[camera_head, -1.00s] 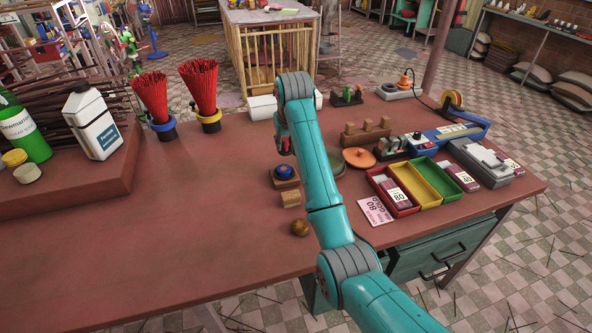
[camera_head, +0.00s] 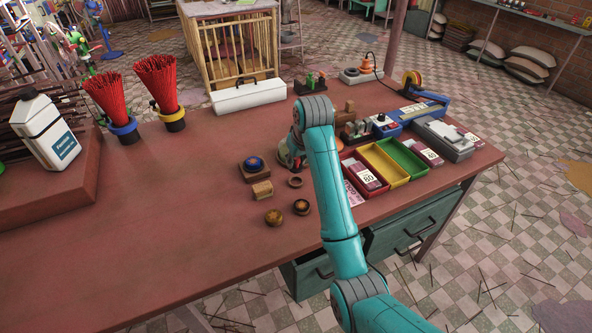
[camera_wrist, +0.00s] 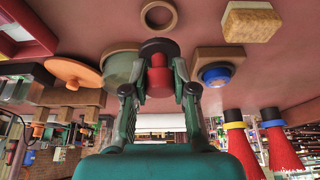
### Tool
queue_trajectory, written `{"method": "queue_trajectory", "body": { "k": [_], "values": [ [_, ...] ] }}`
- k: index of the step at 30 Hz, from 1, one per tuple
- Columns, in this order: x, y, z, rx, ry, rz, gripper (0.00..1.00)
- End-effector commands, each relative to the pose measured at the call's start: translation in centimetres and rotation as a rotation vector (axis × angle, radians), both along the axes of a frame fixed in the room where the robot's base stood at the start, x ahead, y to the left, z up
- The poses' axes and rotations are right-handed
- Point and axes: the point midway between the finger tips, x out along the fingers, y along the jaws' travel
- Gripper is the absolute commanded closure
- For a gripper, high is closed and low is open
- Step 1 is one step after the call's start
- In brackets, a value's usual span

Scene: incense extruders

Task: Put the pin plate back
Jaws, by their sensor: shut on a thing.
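My gripper (camera_wrist: 158,88) is shut on a red cylindrical piece with a dark brown round end (camera_wrist: 158,48), which may be the pin plate; no pins can be made out. The piece is held between the two fingertips, over the table.
Coloured trays (camera_head: 384,163) stand to the right. The left-front tabletop (camera_head: 150,240) is clear.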

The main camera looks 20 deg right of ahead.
Motion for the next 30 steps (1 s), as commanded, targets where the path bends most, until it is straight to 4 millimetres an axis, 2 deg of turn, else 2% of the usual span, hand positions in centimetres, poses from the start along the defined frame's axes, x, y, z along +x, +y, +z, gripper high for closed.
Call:
{"method": "queue_trajectory", "body": {
  "k": [11, 30],
  "values": [
    [0.0, 0.0, -3.8, 0.0, 0.001, 0.0, 1.0],
    [0.0, 0.0, -4.9, 0.0, 0.0, 0.0, 1.0]
  ]
}}
